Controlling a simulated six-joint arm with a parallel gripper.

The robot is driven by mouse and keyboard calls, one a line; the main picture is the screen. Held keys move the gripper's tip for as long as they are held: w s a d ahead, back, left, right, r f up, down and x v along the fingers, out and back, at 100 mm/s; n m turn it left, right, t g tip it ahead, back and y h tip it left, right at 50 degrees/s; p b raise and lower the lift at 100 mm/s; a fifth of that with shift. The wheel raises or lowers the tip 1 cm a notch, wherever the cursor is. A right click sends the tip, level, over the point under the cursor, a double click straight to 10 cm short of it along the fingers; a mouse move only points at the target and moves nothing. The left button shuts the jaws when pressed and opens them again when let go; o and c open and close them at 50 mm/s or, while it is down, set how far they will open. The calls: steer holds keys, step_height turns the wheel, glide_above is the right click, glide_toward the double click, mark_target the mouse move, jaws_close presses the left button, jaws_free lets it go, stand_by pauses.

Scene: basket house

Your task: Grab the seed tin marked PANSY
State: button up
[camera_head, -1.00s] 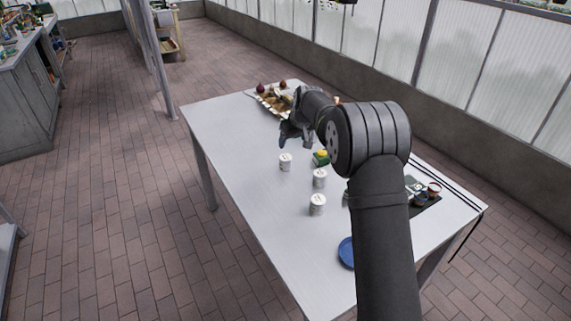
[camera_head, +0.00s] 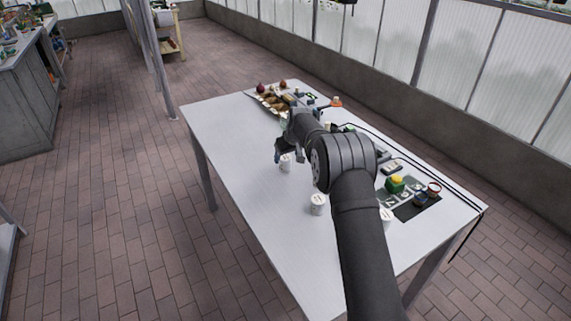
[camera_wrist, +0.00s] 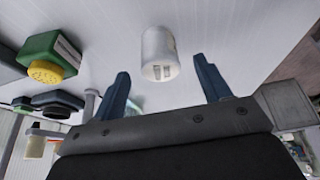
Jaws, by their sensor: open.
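Several white cylindrical tins stand on the white table (camera_head: 240,135). In the head view one tin (camera_head: 286,166) is at my gripper, a second tin (camera_head: 317,205) is nearer, and a third tin (camera_head: 386,216) is partly hidden by my arm. Their lettering is too small to read, so I cannot tell which is PANSY. My gripper (camera_head: 287,155) is open and empty above the table at the first tin. In the wrist view a white tin (camera_wrist: 159,52) with small dark marks appears beyond and between the spread fingertips of my gripper (camera_wrist: 165,78), apart from both.
A tray of brown and dark red items (camera_head: 273,97) lies at the table's far end. A green and yellow object (camera_head: 395,184) and a small reddish pot (camera_head: 433,189) are at the right edge. The wrist view shows another green and yellow object (camera_wrist: 47,71). The table's left side is clear.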

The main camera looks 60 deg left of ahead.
mark_target(287, 159)
steer(key=shift+x, duration=2.6)
steer(key=shift+d, duration=0.15)
steer(key=c, duration=1.1)
